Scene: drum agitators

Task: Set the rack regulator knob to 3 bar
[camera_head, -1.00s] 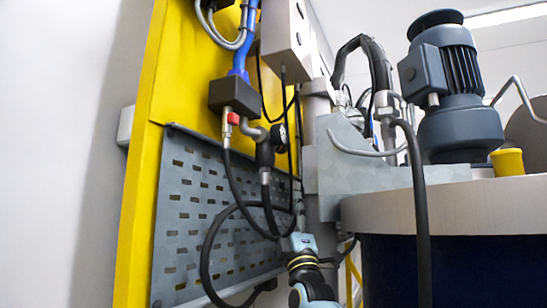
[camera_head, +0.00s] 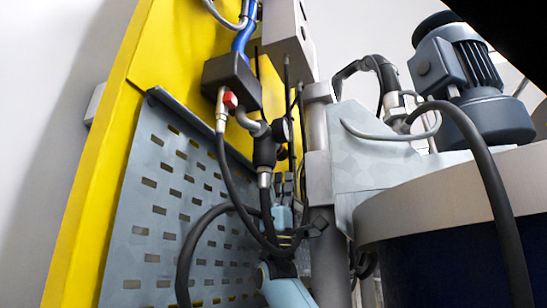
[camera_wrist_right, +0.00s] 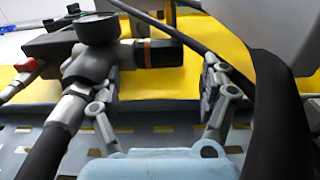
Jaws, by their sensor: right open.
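The rack regulator (camera_head: 264,152) is a black body with a round gauge (camera_head: 281,130), below a dark manifold block on the rack. My right gripper (camera_wrist_right: 160,85) is open, one finger near the regulator body and the other right of the knob's end. In the head view the right gripper (camera_head: 288,190) is just below the regulator, partly hidden by hoses. My left gripper is not seen.
Black hoses (camera_head: 190,245) loop in front of the perforated panel (camera_head: 150,210) and around my right arm. A red-handled valve (camera_head: 230,101) is left of the regulator. The yellow rack (camera_head: 100,180) is behind; a drum (camera_head: 450,260) with a motor (camera_head: 465,80) stands right.

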